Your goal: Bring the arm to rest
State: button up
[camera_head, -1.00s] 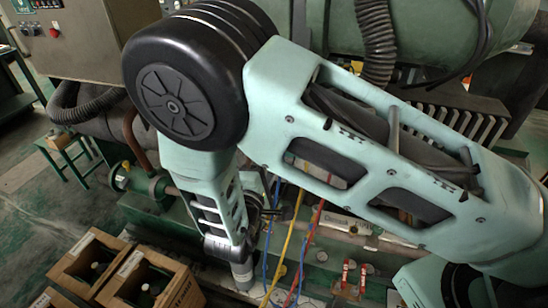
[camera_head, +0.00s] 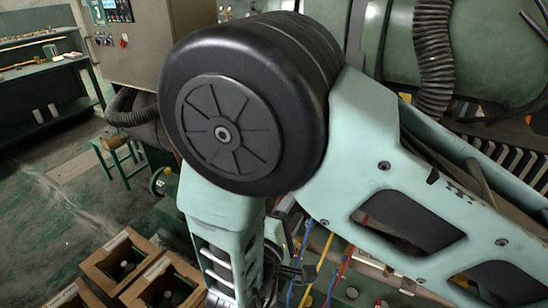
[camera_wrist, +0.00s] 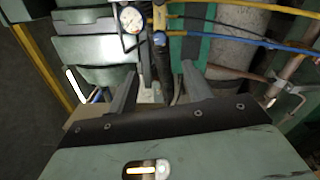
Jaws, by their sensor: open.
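My arm fills the middle and right of the head view, its black round joint large and close to the camera. My gripper (camera_wrist: 158,78) shows in the wrist view as two grey fingers standing apart with nothing held between them. Beyond the fingers are a round pressure gauge (camera_wrist: 131,19), a green upright part (camera_wrist: 190,45) and yellow and blue hoses (camera_wrist: 235,43). In the head view the forearm hangs down toward the bottom edge, and the fingertips cannot be made out there.
Wooden crates (camera_head: 118,262) holding dark bottles stand at the lower left. Yellow, blue and red hoses (camera_head: 320,262) run below my arm. Green machinery with a ribbed black duct (camera_head: 434,60) stands behind. A grey cabinet (camera_head: 135,55) and green workbench (camera_head: 45,80) are at the left, with open floor before them.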

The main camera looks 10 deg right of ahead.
jog(key=w+a+r+m+g+y, duration=0.1)
jog(key=w+a+m+g+y, duration=0.25)
jog(key=a+y, duration=0.6)
jog(key=s+a+r+g+y, duration=0.1)
jog(key=s+r+g+y, duration=0.45)
jog(key=s, duration=0.25)
jog(key=s+d+r+m+g+h, duration=0.1)
jog(key=s+d+r+g+h, duration=0.1)
jog(key=s+d, duration=0.5)
jog(key=s+d+r+m+g+h, duration=0.1)
jog(key=s+d+r+g, duration=0.1)
jog(key=s+d, duration=0.5)
jog(key=shift+s+d+g+h, duration=0.3)
jog(key=shift+d+g+h, duration=0.15)
jog(key=shift+g, duration=0.35)
